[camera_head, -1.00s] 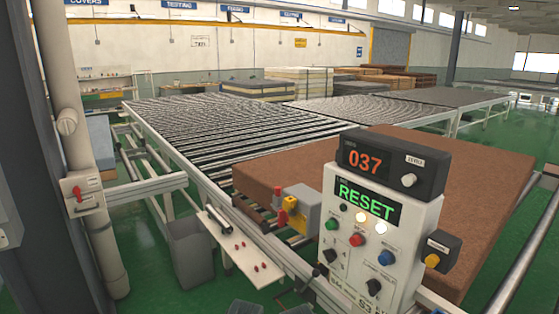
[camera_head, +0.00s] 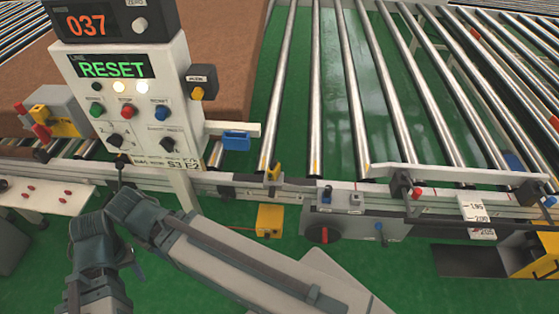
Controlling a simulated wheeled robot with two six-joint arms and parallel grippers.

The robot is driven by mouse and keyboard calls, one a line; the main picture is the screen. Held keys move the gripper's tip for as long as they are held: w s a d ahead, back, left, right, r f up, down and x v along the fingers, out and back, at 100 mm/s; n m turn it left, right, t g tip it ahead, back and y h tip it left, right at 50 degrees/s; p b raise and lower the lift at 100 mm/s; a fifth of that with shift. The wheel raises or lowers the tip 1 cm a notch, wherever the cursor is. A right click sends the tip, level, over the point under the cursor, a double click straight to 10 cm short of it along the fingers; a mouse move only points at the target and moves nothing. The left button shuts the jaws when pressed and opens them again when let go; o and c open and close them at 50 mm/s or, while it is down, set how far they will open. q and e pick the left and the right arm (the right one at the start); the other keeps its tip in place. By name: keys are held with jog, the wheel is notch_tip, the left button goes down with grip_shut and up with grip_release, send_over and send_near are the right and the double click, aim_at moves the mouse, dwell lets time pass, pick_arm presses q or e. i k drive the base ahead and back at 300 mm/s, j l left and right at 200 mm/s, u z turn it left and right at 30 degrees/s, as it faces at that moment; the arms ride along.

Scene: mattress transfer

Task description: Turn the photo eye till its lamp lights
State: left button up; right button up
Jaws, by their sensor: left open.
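A small yellow and black device (camera_head: 273,173) stands on the near rail just right of the control panel; it may be the photo eye, but I cannot tell for certain. No lit lamp can be made out on it. My left arm (camera_head: 230,262) is folded across the lower left, in front of the rail and well apart from that device. My left gripper is open and empty, its fingers hard to make out at the lower left. My right gripper is out of view.
The control panel (camera_head: 180,80) reads RESET, with two lit white lamps; the display box (camera_head: 115,22) above reads 037. A brown mattress (camera_head: 225,60) lies behind. Bare rollers (camera_head: 350,90) fill the right. A yellow box (camera_head: 270,220) hangs below the rail. Green floor shows in front.

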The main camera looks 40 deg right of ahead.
aim_at(274, 172)
jog(key=z, duration=1.5)
jog(key=k+j+z, duration=0.15)
jog(key=z, duration=0.2)
jog(key=k+z, duration=0.35)
